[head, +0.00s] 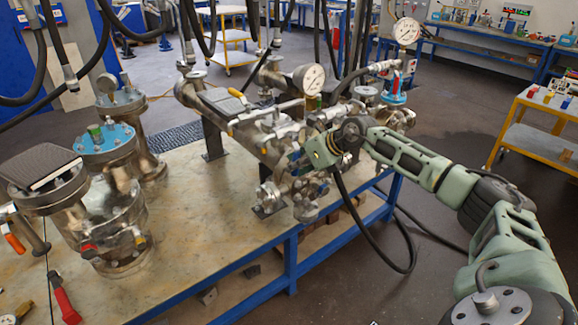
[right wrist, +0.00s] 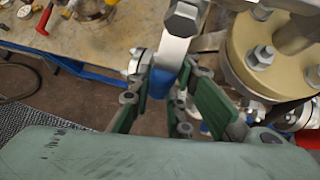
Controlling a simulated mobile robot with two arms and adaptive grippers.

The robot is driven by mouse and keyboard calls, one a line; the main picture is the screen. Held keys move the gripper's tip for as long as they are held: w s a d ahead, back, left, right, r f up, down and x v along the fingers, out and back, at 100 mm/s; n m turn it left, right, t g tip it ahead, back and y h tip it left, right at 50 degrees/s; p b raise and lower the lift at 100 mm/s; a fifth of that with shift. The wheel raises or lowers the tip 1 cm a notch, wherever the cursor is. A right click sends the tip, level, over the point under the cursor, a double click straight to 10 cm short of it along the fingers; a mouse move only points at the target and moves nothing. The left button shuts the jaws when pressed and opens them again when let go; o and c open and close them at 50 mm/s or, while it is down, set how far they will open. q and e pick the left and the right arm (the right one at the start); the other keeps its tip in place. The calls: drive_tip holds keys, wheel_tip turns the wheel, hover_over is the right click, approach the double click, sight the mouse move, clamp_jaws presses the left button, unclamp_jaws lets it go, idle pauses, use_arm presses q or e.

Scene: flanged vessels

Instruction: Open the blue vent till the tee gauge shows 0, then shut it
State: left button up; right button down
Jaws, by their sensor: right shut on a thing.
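My right gripper (head: 303,160) is at the near right end of the steel pipe assembly (head: 262,130), its fingers mostly hidden by its own body. In the right wrist view the green fingers (right wrist: 178,95) are shut on the blue vent handle (right wrist: 160,82), a metal lever with a blue sleeve. The valve body under it is largely hidden. A round white gauge (head: 308,79) stands on top of the pipe assembly, and a second gauge (head: 406,31) stands farther back right. I cannot tell which is the tee gauge, and the needles are too small to read. My left gripper is not in view.
Flanged vessels (head: 108,205) stand on the left of the blue-framed table (head: 215,262). A bolted flange (right wrist: 262,60) is close right of my fingers. Black hoses hang above the table. A yellow cart (head: 540,120) stands right, with open floor before it.

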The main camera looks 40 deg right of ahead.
drive_tip(key=shift+s+d+f+h, duration=0.1)
drive_tip(key=shift+d+f+h, duration=0.1)
drive_tip(key=shift+d+h, duration=0.3)
drive_tip(key=shift+n, duration=0.3)
drive_tip(key=c, duration=1.6)
unclamp_jaws()
drive_tip(key=shift+d, duration=0.1)
drive_tip(key=shift+c, duration=0.2)
drive_tip(key=shift+r, duration=0.1)
drive_tip(key=v, duration=1.2)
